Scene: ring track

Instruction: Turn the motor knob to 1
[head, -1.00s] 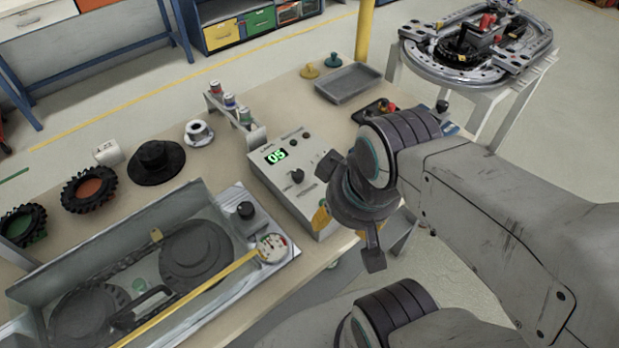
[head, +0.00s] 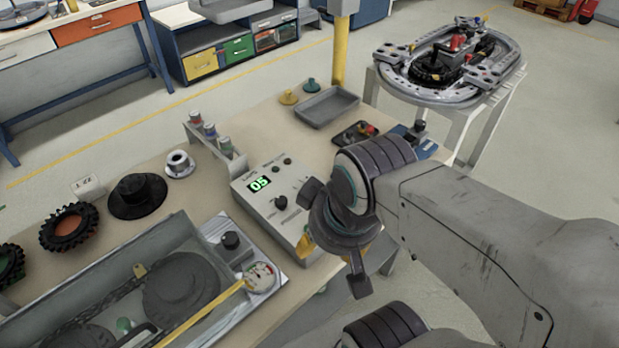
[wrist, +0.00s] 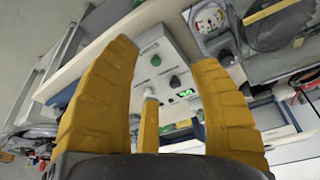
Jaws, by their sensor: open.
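A pale control box (head: 262,190) stands on the workbench, its green display reading 05. A dark knob (head: 281,202) sits on its face, with two small dark knobs (head: 282,164) higher up. Their labels are too small to read, so I cannot tell which is the motor knob. In the wrist view the box (wrist: 150,68) and a dark knob (wrist: 175,82) show between my yellow fingers. My gripper (wrist: 164,58) is open and empty, apart from the box. In the head view my wrist hides most of the fingers, near the box's front right edge.
A long tray with dark discs (head: 180,285), a gauge (head: 262,277) and another black knob (head: 231,240) are left of the box. A spool rack (head: 215,145) stands behind it. A grey tray (head: 327,106) and black pad (head: 355,134) lie farther back. The ring track (head: 450,60) is beyond.

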